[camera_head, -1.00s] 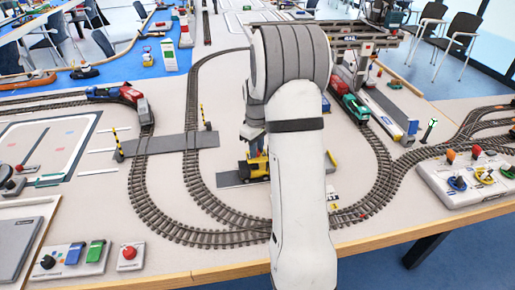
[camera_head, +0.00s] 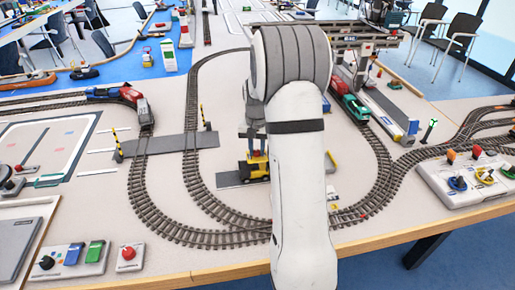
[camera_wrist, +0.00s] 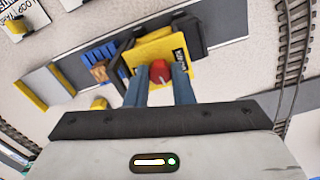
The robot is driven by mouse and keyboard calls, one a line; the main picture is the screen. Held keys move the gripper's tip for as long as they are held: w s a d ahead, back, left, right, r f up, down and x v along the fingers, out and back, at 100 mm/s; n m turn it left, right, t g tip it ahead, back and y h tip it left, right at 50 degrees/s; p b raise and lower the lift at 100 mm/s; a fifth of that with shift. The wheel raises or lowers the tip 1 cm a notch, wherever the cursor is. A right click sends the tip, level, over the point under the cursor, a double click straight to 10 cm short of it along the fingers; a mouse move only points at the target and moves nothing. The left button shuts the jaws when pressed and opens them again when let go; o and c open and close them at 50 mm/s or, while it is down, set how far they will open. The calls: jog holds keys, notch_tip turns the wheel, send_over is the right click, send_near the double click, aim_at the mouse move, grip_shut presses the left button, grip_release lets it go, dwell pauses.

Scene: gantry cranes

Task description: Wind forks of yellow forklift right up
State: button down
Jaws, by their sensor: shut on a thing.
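The yellow forklift (camera_head: 256,170) stands on a grey strip in the middle of the table, partly behind my arm in the head view. The wrist view shows its yellow body (camera_wrist: 150,52) from above, with dark parts around it. A red knob (camera_wrist: 160,71) is on top of it. My gripper (camera_wrist: 160,84) is shut on the red knob, one finger on each side. In the head view my gripper (camera_head: 254,147) is just above the forklift. A blue pallet-like piece with a brown load (camera_wrist: 99,70) lies beside the body. The fork height is unclear.
Curved railway track (camera_head: 200,190) runs around the forklift. A gantry crane (camera_head: 362,42) and a green and red train (camera_head: 352,105) stand to the right. A control box with levers (camera_head: 470,178) is at right; button boxes (camera_head: 75,260) are at front left.

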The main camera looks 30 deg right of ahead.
jog(key=m, duration=0.4)
jog(key=shift+m, duration=0.3)
jog(key=m, duration=1.4)
jog(key=shift+m, duration=0.4)
jog(key=c, duration=1.2)
grip_release()
jog(key=shift+c, duration=0.2)
